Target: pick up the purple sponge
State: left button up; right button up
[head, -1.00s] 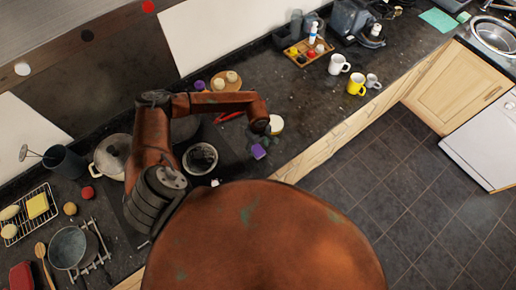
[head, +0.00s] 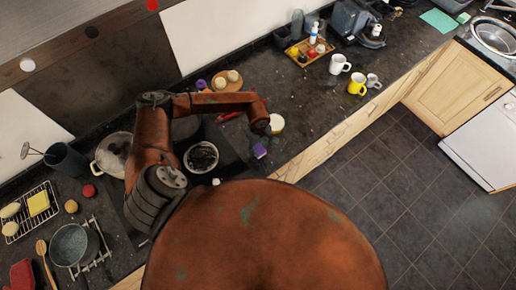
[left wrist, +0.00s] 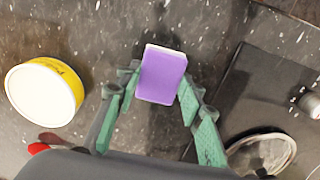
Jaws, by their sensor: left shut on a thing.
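The purple sponge (left wrist: 162,76) is a small block with a pale edge, between the green fingertips of my left gripper (left wrist: 150,92) in the left wrist view. The gripper is shut on it. In the head view the sponge (head: 260,151) shows near the counter's front edge, just below my left gripper (head: 259,143), which is small and dark there. I cannot tell from these views whether the sponge touches the counter. My right gripper is not in view.
A yellow-and-white tub (left wrist: 44,92) stands left of the gripper in the left wrist view. A dark hob (left wrist: 270,85) with a round pan (left wrist: 262,152) is on the right. Mugs (head: 357,84) stand farther along the counter (head: 310,110), with bare counter between.

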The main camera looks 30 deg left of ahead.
aim_at(258, 148)
pick_arm(q)
jog(key=shift+w+r, duration=0.1)
jog(key=shift+r, duration=0.3)
notch_tip(258, 148, up, 2)
jog(key=shift+r+b, duration=0.15)
jog(key=shift+b, duration=0.3)
jog(key=s+d+r+b, duration=0.5)
jog(key=s+d+r, duration=0.4)
jog(key=d+r, duration=0.1)
jog(key=shift+d, duration=0.35)
jog(key=shift+s, duration=0.1)
